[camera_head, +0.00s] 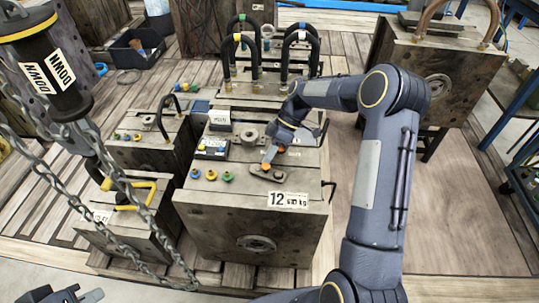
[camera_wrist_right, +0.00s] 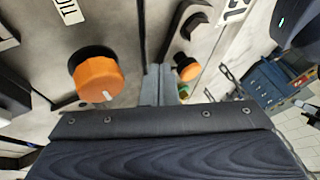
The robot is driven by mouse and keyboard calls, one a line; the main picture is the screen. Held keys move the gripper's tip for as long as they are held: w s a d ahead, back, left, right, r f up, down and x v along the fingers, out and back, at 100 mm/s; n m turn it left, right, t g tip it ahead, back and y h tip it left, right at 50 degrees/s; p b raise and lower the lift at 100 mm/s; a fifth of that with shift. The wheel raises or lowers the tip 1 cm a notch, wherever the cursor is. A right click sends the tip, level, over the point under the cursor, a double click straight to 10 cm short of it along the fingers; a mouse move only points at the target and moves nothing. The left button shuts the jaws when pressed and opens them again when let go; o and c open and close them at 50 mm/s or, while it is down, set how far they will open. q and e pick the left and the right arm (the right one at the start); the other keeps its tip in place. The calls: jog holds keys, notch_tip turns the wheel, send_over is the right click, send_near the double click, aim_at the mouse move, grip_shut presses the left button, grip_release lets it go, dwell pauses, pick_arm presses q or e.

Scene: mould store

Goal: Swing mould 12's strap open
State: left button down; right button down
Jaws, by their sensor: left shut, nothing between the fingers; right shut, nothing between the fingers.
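Mould 12 (camera_head: 250,215) is the large grey steel block in the middle of the head view, with a "12" label (camera_head: 288,200) on its front edge. Its strap (camera_head: 268,173), a short dark flat link, lies on top just behind the label; it also shows in the right wrist view (camera_wrist_right: 192,24). A small orange knob (camera_wrist_right: 187,68) is by the strap. My right gripper (camera_head: 272,152) is shut and empty, low over the top beside the strap; whether it touches is unclear. My left gripper (camera_head: 88,297) is shut and empty at the bottom left edge, partly cut off.
A larger orange knob (camera_wrist_right: 97,79) is close to my right fingers. Coloured plugs (camera_head: 211,175) and a black box (camera_head: 212,148) sit on the mould's left side. Chains (camera_head: 70,180) hang at left. Smaller moulds stand left; a raised mould (camera_head: 435,80) stands right.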

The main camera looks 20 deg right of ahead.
jog(key=shift+s+a+f+n+g, duration=0.1)
jog(key=shift+a+n+g, duration=0.3)
jog(key=shift+n, duration=0.3)
dwell(1.1)
dwell(0.5)
jog(key=p+v, duration=0.1)
jog(key=v, duration=0.6)
jog(key=shift+a+p, duration=0.1)
jog(key=shift+p, duration=0.3)
jog(key=shift+d+r, duration=0.25)
jog(key=shift+r, duration=0.1)
jog(key=shift+d+r+m+t+p, duration=0.3)
jog(key=shift+d+r+m+t, duration=0.3)
jog(key=shift+d+r+m, duration=0.4)
jog(key=shift+d+f, duration=0.15)
jog(key=b+x, duration=0.2)
jog(key=x, duration=0.8)
